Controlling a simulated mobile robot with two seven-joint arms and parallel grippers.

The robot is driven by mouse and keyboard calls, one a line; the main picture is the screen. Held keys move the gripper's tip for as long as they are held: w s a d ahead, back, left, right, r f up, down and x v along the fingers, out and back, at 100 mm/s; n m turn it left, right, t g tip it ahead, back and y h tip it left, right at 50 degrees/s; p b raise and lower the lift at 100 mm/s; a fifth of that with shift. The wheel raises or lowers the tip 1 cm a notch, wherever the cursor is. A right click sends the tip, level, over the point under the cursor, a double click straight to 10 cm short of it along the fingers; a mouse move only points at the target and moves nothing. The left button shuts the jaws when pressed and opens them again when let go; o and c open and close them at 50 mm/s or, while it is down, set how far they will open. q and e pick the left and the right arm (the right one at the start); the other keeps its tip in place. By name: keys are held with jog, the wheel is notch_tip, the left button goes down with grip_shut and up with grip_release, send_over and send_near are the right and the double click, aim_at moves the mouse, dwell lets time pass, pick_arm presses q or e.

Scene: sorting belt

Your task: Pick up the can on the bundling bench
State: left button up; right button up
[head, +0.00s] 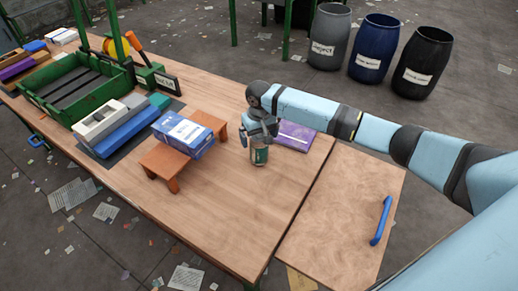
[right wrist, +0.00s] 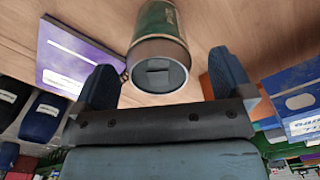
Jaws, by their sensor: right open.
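The can (head: 259,155) is green with a pale metal end and stands on the wooden bench (head: 225,215). In the right wrist view the can (right wrist: 158,45) shows its grey end close ahead, roughly between the lines of the two fingers. My right gripper (head: 257,138) is just above and beside the can in the head view. The right gripper (right wrist: 167,75) is open, with a blue finger at each side and nothing gripped. I cannot tell whether a finger touches the can. My left gripper is not in view.
A purple flat package (head: 297,136) lies close behind the can. To the left, a blue and white box (head: 184,134) sits on a small orange stand (head: 164,163). A green-framed tray (head: 72,112) is further left. The bench front is clear.

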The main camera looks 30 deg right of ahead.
notch_tip(320, 180, down, 4)
jog(key=shift+d+f, duration=0.1)
jog(key=c, duration=1)
